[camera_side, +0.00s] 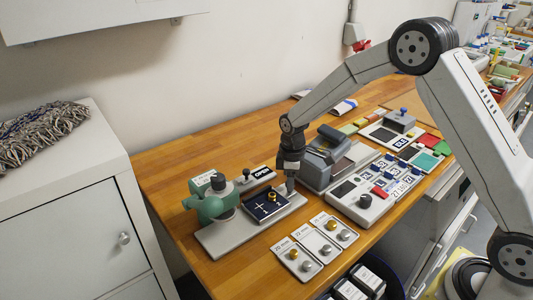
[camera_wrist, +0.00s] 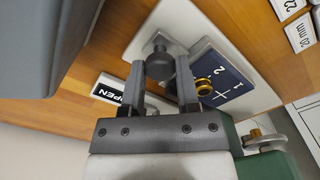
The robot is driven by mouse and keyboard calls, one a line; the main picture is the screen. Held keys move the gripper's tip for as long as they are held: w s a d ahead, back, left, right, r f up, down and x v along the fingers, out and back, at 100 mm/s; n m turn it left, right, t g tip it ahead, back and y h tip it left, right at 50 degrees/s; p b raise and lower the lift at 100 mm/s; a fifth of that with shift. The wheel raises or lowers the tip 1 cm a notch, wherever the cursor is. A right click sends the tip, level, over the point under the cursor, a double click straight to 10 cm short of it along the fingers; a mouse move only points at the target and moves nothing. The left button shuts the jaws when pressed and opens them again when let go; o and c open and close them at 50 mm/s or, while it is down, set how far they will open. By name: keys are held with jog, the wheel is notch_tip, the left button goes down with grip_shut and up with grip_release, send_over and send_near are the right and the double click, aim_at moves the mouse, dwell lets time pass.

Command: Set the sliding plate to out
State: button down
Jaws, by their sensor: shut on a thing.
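A light grey base (camera_side: 235,235) on the bench carries a green fixture (camera_side: 212,203) with a black knob and a navy plate (camera_side: 266,205) with a brass knob. The navy plate, marked 1 and 2 with a white cross, also shows in the wrist view (camera_wrist: 228,78). My gripper (camera_side: 291,188) points down at the base's right end, beside the navy plate. In the wrist view my gripper (camera_wrist: 160,76) is shut on a dark round knob (camera_wrist: 159,63) on a short post. Whether this knob belongs to the navy plate I cannot tell.
An OPEN label (camera_side: 262,174) lies behind the navy plate. Size cards with knobs (camera_side: 313,245) lie in front. A grey machine (camera_side: 331,157) stands close to the right of my gripper. Bare wood (camera_side: 195,165) is free behind the fixture.

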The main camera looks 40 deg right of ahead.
jog(key=c, duration=0.6)
grip_release()
jog(key=shift+d, duration=0.3)
jog(key=shift+o, duration=1.3)
jog(key=shift+a, duration=0.1)
jog(key=shift+r, duration=3.95)
jog(key=s+f+m+t, duration=0.1)
jog(key=s+m, duration=0.8)
jog(key=s, duration=1.1)
jog(key=shift+s+a+f+t, duration=0.15)
jog(key=shift+s+a+t, duration=0.25)
jog(key=shift+t, duration=0.4)
